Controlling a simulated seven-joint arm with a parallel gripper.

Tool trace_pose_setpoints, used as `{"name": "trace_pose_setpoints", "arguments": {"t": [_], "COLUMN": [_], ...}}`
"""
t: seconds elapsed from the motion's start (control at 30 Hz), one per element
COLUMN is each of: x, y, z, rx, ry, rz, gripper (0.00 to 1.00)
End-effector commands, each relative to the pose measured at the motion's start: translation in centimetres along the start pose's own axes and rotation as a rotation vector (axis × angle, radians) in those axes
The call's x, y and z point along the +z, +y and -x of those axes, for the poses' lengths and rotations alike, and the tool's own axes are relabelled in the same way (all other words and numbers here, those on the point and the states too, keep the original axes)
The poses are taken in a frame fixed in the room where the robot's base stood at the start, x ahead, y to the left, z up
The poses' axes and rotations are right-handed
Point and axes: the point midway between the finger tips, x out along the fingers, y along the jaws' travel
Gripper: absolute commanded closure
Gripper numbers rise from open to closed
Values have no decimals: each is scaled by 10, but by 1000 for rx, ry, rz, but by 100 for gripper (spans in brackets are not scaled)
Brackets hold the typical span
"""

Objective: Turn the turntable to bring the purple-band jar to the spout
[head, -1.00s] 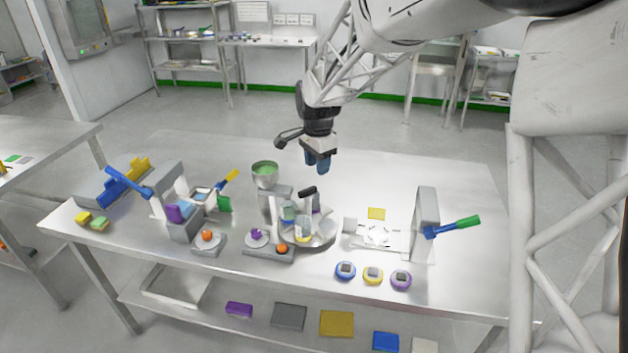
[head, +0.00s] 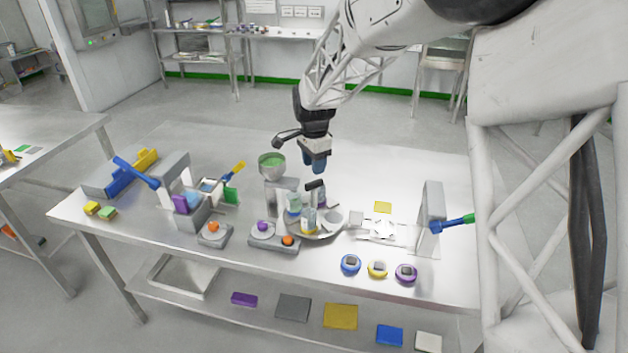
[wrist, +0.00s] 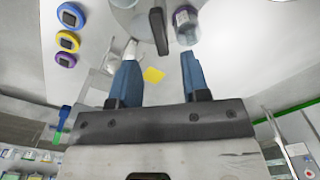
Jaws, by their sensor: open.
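The grey turntable (head: 326,232) stands mid-table, carrying several small jars. A dark upright handle (head: 314,185) rises from it; the wrist view shows this handle (wrist: 158,30) too. The purple-band jar (wrist: 186,25) is just right of the handle in the wrist view; in the head view it is partly hidden behind the handle.
Left of the turntable are a base with purple and orange knobs (head: 274,238) and a grey press-like frame (head: 180,195). On the right stands a grey upright with a blue-green lever (head: 455,224). Blue, yellow and purple round pieces (head: 378,268) lie near the front edge.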

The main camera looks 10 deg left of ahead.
Motion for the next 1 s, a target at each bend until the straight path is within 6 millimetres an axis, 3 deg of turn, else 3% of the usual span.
{"name": "trace_pose_setpoints", "arguments": {"t": [0.5,0.9,1.0], "x": [0,0,0], "y": [0,0,0], "z": [-56,-60,-60], "rx": [0,0,0], "ry": [0,0,0], "rz": [0,0,0], "gripper": [57,57,70]}}
